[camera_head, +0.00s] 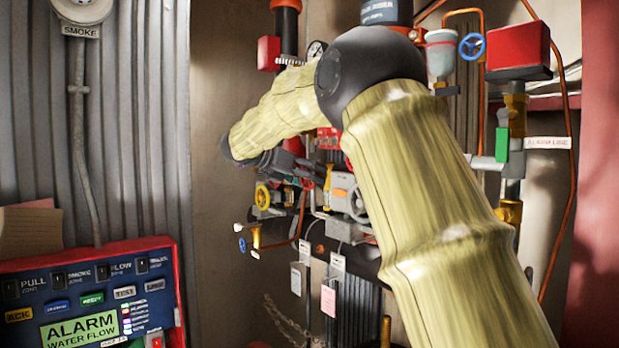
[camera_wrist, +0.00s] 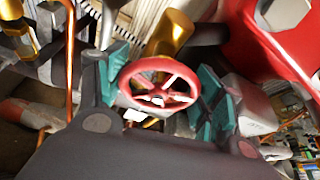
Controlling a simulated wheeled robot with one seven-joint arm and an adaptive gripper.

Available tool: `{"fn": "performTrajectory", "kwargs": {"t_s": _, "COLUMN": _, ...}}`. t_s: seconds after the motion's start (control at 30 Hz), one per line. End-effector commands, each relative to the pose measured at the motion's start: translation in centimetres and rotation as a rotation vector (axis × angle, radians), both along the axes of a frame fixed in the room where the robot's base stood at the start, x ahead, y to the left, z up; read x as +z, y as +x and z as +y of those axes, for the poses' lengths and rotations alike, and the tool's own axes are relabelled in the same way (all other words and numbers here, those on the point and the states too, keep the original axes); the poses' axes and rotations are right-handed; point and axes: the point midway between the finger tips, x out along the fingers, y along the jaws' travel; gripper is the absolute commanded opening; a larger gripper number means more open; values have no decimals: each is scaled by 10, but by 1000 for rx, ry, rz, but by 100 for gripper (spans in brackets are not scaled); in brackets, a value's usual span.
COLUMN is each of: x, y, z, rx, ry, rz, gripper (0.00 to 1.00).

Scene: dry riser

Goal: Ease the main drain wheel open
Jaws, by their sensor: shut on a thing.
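A red spoked handwheel (camera_wrist: 160,88) sits between the teal pads of my gripper (camera_wrist: 163,84) in the wrist view. The pads press on opposite sides of its rim, and my gripper is shut on it. A brass-coloured valve body (camera_wrist: 174,35) stands right behind the wheel. No label on this wheel is readable, so I cannot confirm from a tag that it is the main drain. In the head view my gripper (camera_head: 308,172) is among the valves at the middle, and my arm hides much of the pipework behind it.
A blue handwheel (camera_head: 472,46) is at upper right. Tags (camera_head: 328,301) hang below. The alarm panel (camera_head: 92,290) is at lower left. An orange line (camera_wrist: 70,60) runs close to the left finger.

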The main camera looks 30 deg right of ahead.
Motion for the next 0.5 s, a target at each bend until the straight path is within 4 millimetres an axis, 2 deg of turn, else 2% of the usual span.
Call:
{"fn": "performTrajectory", "kwargs": {"t_s": 0.27, "x": -2, "y": 1, "z": 0, "rx": -1, "ry": -7, "rz": 114, "gripper": 43}}
{"fn": "performTrajectory", "kwargs": {"t_s": 0.5, "x": -2, "y": 1, "z": 0, "rx": 0, "ry": -23, "rz": 308, "gripper": 43}}
